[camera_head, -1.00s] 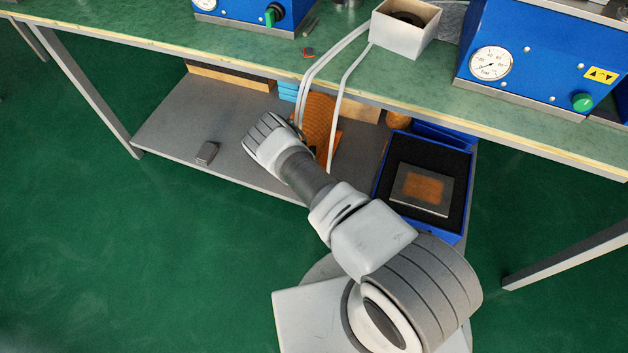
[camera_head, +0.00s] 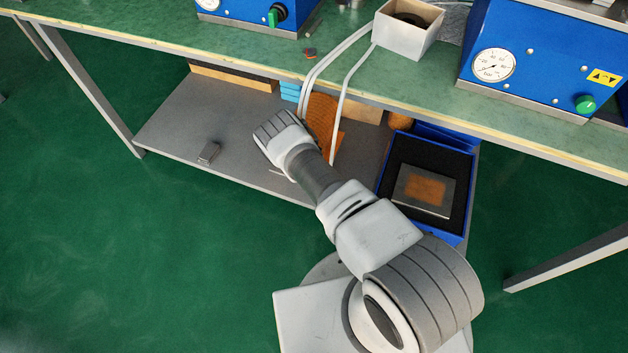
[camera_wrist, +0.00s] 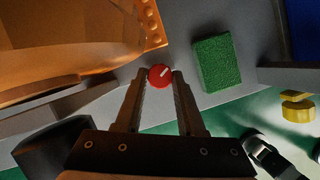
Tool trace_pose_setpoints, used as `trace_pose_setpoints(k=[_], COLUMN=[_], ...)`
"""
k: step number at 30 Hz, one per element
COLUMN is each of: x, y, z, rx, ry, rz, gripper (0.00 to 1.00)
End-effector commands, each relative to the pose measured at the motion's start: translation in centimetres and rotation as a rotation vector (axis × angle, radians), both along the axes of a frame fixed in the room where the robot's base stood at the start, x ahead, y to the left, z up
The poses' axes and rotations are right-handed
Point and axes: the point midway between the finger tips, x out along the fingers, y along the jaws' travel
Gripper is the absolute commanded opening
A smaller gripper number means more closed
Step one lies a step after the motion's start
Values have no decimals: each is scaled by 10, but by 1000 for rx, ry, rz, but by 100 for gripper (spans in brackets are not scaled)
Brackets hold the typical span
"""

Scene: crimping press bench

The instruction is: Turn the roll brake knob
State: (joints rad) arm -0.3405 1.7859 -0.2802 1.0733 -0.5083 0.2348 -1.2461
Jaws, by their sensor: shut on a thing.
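The roll brake knob (camera_wrist: 160,76) is a small red disc with a white pointer mark, seen in the wrist view. The mark slants up to the right. My gripper (camera_wrist: 160,82) has one finger on each side of the knob, with the fingertips closed on its rim. In the head view the knob and my fingers are hidden behind my arm, which reaches toward the lower shelf under the bench.
An orange rounded object (camera_wrist: 75,40) fills the wrist view's upper left. A green block (camera_wrist: 212,63) lies right of the knob. The bench top (camera_head: 220,50) overhangs the grey lower shelf (camera_head: 180,125). Pale cables (camera_head: 338,105) hang near my wrist. A blue tray (camera_head: 382,190) stands right.

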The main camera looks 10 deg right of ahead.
Motion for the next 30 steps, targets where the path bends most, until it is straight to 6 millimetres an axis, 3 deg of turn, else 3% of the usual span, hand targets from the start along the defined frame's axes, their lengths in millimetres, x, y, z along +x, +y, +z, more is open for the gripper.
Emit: trace_pose_setpoints(k=[11, 12, 16, 25, 30], x=[0, 0, 0, 0, -3], y=[0, 0, 0, 0, 6], z=[0, 0, 0, 1, 20], rx=[1, 1, 0, 0, 0], ry=[-1, -1, -1, 0, 0], rz=[-3, -3, -2, -1, 1], gripper=[0, 45, 68, 68, 68])
